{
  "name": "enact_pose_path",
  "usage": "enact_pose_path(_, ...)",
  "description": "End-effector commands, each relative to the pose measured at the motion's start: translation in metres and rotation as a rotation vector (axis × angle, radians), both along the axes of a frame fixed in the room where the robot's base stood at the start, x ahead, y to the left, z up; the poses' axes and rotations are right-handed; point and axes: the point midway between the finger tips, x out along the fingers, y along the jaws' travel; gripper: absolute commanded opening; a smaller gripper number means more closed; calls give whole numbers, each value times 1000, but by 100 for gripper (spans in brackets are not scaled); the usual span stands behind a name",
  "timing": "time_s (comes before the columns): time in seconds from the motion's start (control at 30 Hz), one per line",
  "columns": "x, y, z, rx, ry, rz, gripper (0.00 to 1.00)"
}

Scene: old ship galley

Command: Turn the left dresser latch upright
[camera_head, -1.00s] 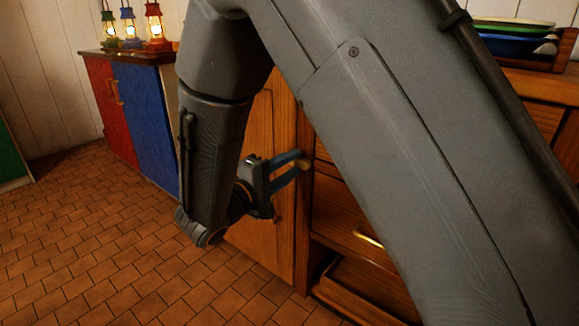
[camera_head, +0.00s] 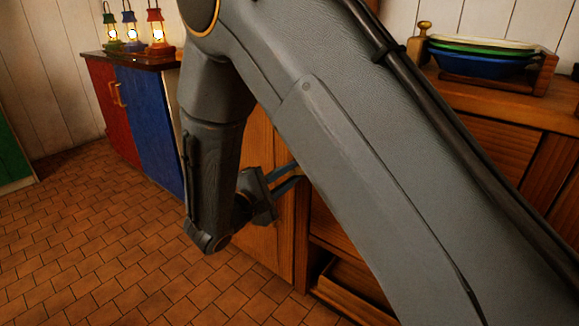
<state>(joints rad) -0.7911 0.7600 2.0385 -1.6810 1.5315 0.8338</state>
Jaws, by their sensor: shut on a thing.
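The wooden dresser stands behind my arm, with its left door (camera_head: 262,240) showing below and beside my wrist. My gripper (camera_head: 288,178) has its blue fingers pointing right, across the door's right edge. The upper arm link covers the fingertips. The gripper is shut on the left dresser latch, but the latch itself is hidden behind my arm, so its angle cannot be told.
An open lower compartment (camera_head: 350,290) is at the dresser's bottom right. Stacked bowls (camera_head: 480,60) in a wooden rack stand on top. A red and blue cabinet (camera_head: 148,115) with lanterns (camera_head: 155,28) is at the left. The tiled floor (camera_head: 100,250) at front left is clear.

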Motion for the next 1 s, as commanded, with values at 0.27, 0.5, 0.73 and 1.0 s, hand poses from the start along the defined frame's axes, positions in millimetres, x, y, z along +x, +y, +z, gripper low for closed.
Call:
enact_pose_path(0.27, -1, 0, 3, -210, 165, 2, 0)
enact_pose_path(0.5, -1, 0, 2, -389, 305, 2, 0)
enact_pose_path(0.73, -1, 0, 2, -562, 439, 2, 0)
enact_pose_path(1.0, -1, 0, 1, -743, 581, 2, 0)
